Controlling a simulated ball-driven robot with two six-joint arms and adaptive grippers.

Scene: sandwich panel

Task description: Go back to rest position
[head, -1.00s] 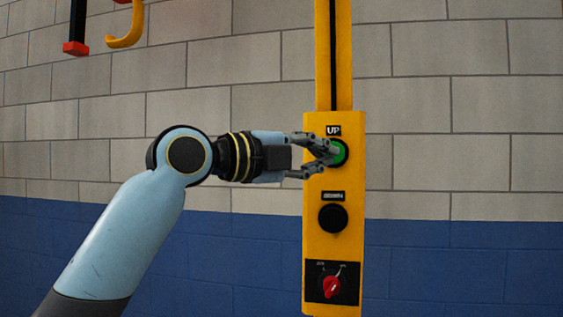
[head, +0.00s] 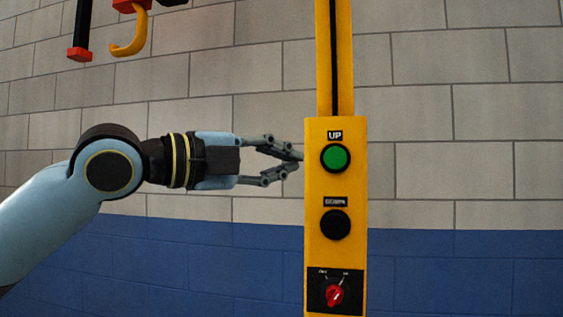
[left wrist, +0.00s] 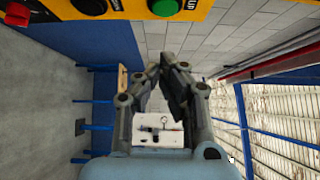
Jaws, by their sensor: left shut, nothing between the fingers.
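My left gripper (head: 298,157) is shut and empty, just left of the yellow control panel (head: 316,190) in the head view. The panel carries a green button (head: 336,158) under an UP label, a black button (head: 335,224) and a red rotary switch (head: 334,295). In the left wrist view my left gripper (left wrist: 168,62) has its fingertips together, below the green button (left wrist: 165,8) and the panel's edge. My right gripper is in neither view.
A yellow hook (head: 130,38) and a black bar with a red end (head: 80,45) hang at the upper left. A block wall (head: 440,110), blue below, stands behind. In the left wrist view a white surface with small items (left wrist: 160,130) lies far off.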

